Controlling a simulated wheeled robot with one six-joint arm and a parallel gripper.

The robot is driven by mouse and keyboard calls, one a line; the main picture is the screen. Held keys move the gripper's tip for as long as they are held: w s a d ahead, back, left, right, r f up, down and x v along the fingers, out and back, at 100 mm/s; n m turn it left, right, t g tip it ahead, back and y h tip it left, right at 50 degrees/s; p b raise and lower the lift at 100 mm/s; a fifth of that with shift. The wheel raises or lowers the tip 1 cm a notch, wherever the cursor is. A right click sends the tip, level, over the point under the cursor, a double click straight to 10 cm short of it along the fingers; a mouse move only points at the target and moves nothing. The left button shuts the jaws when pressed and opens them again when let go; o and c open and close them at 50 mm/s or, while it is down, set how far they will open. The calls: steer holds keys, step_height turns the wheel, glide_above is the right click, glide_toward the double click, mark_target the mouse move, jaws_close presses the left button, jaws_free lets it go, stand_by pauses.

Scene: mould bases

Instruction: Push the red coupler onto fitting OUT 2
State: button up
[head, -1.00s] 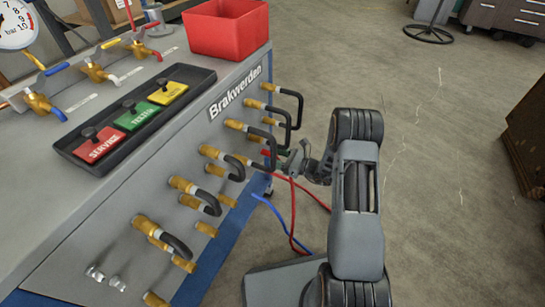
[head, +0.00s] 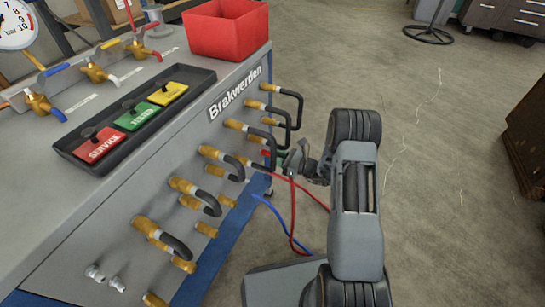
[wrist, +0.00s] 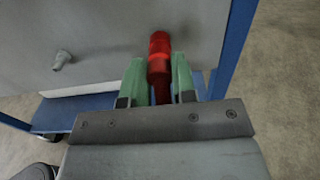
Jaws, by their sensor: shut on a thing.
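The red coupler (wrist: 159,55) is between the green fingers of my gripper (wrist: 159,82) in the wrist view, with its red hose running back below. Its front end points at the grey panel and hides whatever is directly behind it, so I cannot tell whether it is on a fitting. A bare silver fitting (wrist: 62,60) sticks out of the panel to the left, apart from the coupler. In the head view my gripper (head: 279,154) is at the far end of the panel, partly hidden by brass fittings and black hoses. I cannot read any OUT 2 label.
Brass fittings with black looped hoses (head: 209,200) line the panel beside my arm. A red hose (head: 293,215) and a blue hose (head: 272,209) hang near the floor. A red bin (head: 228,32) stands on the bench top. Open floor (head: 440,200) lies to the right.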

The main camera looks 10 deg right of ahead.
steer(key=shift+d, duration=0.1)
jaws_close()
steer(key=shift+v, duration=2.3)
steer(key=shift+s+d+p, duration=0.1)
steer(key=shift+d+p, duration=0.05)
steer(key=shift+p, duration=0.15)
steer(key=shift+v, duration=2.95)
